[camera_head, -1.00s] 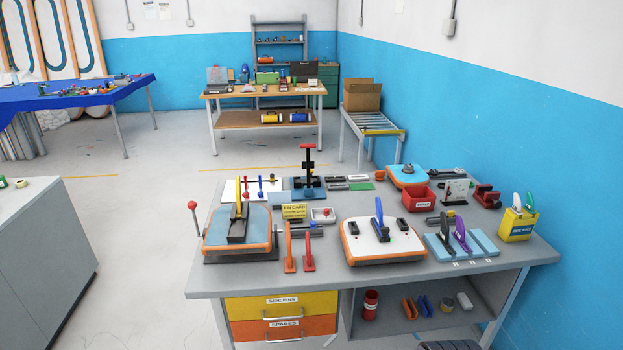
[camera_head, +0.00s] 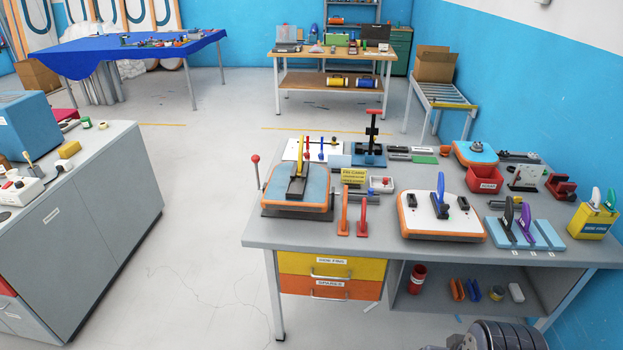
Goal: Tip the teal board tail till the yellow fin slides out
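The teal board tail (camera_head: 320,190) has an orange rim and sits on a dark base at the left end of the grey workbench (camera_head: 400,258). The yellow fin (camera_head: 300,160) stands upright in a black fin box (camera_head: 296,187) on top of it. A lever with a red knob (camera_head: 255,159) rises at the board's left side. The board looks close to level. My gripper is not in view; only a dark grey ribbed part of mine shows at the bottom right.
A white board tail (camera_head: 420,217) with a blue fin lies right of two orange-red fins (camera_head: 352,215). A grey cabinet (camera_head: 90,220) stands left. The floor between cabinet and workbench is clear.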

